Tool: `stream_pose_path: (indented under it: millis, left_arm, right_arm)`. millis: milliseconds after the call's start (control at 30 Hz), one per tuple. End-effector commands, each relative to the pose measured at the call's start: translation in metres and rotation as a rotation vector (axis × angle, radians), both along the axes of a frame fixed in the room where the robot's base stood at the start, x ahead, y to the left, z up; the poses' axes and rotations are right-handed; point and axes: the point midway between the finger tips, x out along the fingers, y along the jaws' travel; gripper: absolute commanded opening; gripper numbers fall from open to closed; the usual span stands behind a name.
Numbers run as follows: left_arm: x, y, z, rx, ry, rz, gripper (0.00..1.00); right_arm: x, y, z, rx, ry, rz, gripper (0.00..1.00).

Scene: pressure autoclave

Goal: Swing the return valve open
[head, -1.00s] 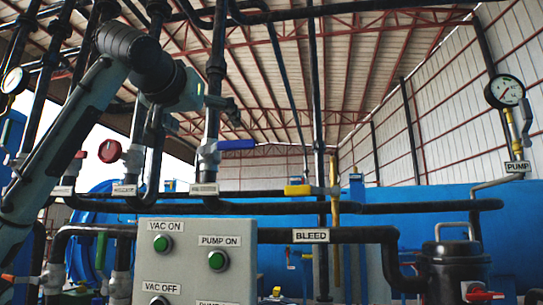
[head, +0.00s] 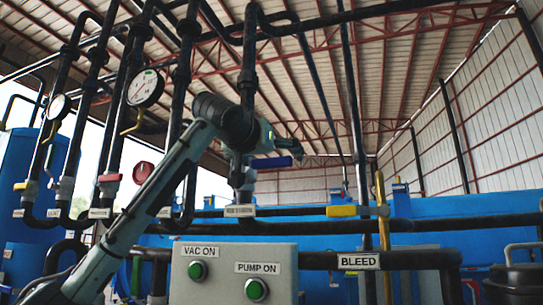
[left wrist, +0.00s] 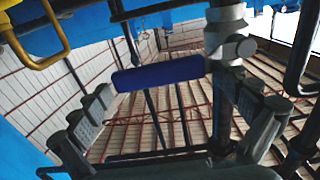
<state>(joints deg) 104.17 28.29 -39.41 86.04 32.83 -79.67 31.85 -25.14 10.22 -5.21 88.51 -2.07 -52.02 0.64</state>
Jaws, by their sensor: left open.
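A valve with a blue lever handle (head: 272,162) sits on a dark vertical pipe. Its lever points right, roughly level, and the label below it (head: 240,211) is too small to read, so I cannot confirm it as the return valve. My left gripper (head: 288,134) is just above the handle in the head view. In the left wrist view, the blue handle (left wrist: 158,73) lies across the space ahead of the open fingers (left wrist: 172,104), with its grey valve body (left wrist: 226,45) at the right. No grip on the handle shows. My right gripper is out of view.
A red handle (head: 143,172) is on a pipe to the left. A yellow handle (head: 356,211) is to the right, above the BLEED label (head: 358,261). A grey button box (head: 232,280) stands below. Pipes and a gauge (head: 145,88) crowd the left side.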

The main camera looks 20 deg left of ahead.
Motion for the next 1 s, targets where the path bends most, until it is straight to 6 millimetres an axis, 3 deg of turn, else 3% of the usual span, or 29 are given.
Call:
stream_pose_path:
  millis: [267, 800, 1000]
  left_arm:
    - [0.0013, 0.0000, -0.0004, 0.000, 0.000, 0.000, 0.99]
    - [0.0010, 0.0001, -0.0001, 0.000, 0.000, 0.000, 0.32]
    - [-0.0012, 0.0000, 0.0004, -0.006, -0.001, 0.000, 0.29]
  right_arm:
    - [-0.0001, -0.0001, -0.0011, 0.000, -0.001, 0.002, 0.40]
    - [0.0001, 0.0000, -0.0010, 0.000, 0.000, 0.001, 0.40]
    - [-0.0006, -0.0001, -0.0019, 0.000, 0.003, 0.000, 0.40]
